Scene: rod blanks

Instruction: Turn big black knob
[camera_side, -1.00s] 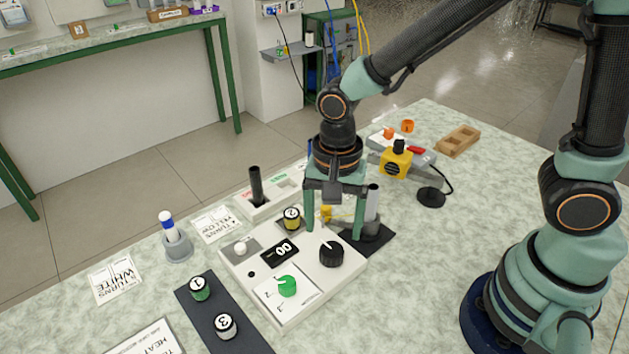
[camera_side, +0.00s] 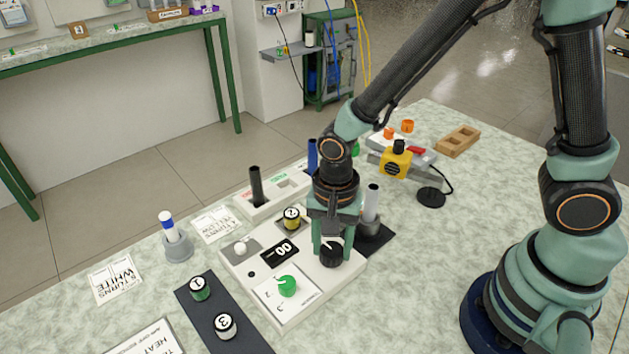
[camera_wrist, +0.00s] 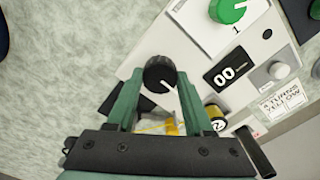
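The big black knob (camera_side: 331,257) with a white pointer line sits on the white control panel (camera_side: 345,283), at its right side. In the wrist view the knob (camera_wrist: 159,73) lies between the fingertips of my gripper (camera_wrist: 160,80), its white line pointing toward the lower right. My gripper (camera_side: 333,248) points down over the knob, one green finger on either side. The fingers stand apart, with what looks like a narrow gap at each side of the knob; contact is not clear. In the side view the fingers partly hide the knob.
The panel also bears a green knob (camera_side: 287,286), a display reading 00 (camera_side: 280,251), a white button (camera_side: 240,249) and a yellow-banded cylinder (camera_side: 291,218). A grey rod in a holder (camera_side: 372,205) stands close behind my gripper.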

